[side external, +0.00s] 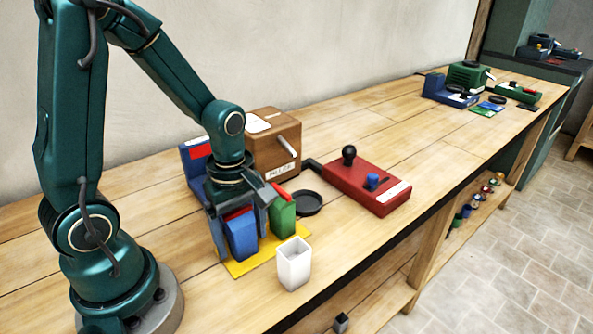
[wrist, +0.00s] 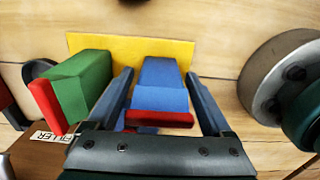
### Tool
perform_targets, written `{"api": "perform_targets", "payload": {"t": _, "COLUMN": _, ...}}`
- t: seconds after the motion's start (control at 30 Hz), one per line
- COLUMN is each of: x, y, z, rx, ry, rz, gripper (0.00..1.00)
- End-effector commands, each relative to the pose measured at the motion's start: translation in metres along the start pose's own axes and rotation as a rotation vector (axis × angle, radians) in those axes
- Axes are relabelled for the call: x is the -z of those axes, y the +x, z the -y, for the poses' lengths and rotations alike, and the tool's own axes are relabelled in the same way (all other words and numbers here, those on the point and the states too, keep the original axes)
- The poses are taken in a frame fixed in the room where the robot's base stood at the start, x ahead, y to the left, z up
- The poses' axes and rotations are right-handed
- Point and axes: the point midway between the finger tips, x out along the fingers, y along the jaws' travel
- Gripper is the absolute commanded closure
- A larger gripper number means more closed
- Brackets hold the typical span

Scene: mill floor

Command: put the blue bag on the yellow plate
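The blue bag (side external: 240,238) is a small upright block with a red band at its top. It stands at the yellow plate (side external: 237,269), over its surface, and appears to rest on it. My gripper (side external: 243,246) points down with one finger on each side of the bag. In the wrist view, the blue bag (wrist: 159,84) lies between the fingers (wrist: 160,75), with narrow gaps showing near the fingertips, so the gripper looks open. The yellow plate (wrist: 100,44) shows behind the bag. The bag's underside is hidden.
A green bag (side external: 282,218) with a red top stands close beside my gripper. A white open cup (side external: 293,268) stands near the plate's front edge. A brown box (side external: 276,140), a black round dish (side external: 308,203) and a red device (side external: 367,187) stand behind and right.

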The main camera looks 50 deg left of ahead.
Motion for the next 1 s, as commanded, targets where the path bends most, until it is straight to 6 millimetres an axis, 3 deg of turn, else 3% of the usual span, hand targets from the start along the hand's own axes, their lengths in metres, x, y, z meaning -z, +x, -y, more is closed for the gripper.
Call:
{"api": "perform_targets", "payload": {"t": 0.27, "x": 0.0, "y": -0.012, "z": -0.002, "rx": -0.006, "ry": 0.0, "rz": -0.001, "gripper": 0.16}}
{"api": "perform_targets", "payload": {"t": 0.7, "x": 0.001, "y": -0.09, "z": -0.001, "rx": -0.008, "ry": 0.0, "rz": -0.001, "gripper": 0.16}}
{"api": "perform_targets", "payload": {"t": 1.0, "x": 0.0, "y": -0.121, "z": 0.0, "rx": -0.003, "ry": 0.004, "rz": 0.001, "gripper": 0.16}}
